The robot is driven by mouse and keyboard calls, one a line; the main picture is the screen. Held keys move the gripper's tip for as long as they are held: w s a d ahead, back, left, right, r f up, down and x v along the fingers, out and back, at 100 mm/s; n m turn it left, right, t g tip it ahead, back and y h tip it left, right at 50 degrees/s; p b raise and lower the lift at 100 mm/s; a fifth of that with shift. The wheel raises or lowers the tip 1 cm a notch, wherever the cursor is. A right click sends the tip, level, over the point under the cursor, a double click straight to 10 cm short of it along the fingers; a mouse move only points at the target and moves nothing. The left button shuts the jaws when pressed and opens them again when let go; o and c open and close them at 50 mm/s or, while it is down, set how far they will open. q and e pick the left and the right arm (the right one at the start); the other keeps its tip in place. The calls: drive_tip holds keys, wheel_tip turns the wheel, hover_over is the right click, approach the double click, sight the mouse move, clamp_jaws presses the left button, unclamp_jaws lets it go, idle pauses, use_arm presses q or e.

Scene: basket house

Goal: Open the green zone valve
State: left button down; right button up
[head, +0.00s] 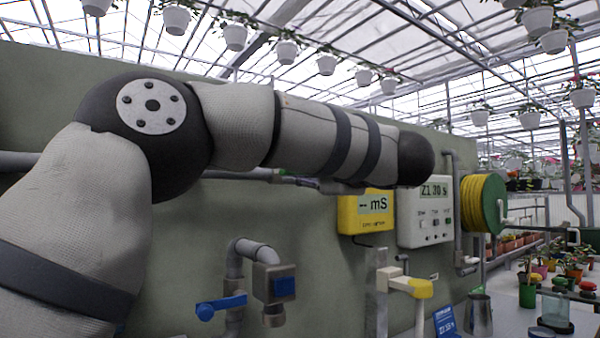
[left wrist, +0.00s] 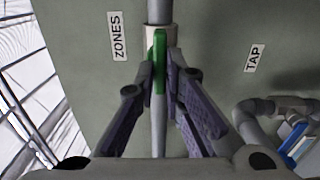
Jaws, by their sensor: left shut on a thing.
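The green zone valve's lever (left wrist: 159,62) shows in the left wrist view as a narrow upright handle in front of a pale fitting on a grey pipe. My left gripper (left wrist: 161,75) is shut on this lever, one finger on each side. My right gripper is in neither view.
A tap with a blue lever (head: 221,306) stands out from the wall below my arm. A yellow meter (head: 365,213), a white timer box (head: 425,212) and a yellow hose reel (head: 484,203) are to the right. The ZONES label (left wrist: 118,36) is left of the valve.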

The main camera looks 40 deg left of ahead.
use_arm(q)
drive_tip(key=c, duration=1.7)
unclamp_jaws()
drive_tip(key=v, duration=1.2)
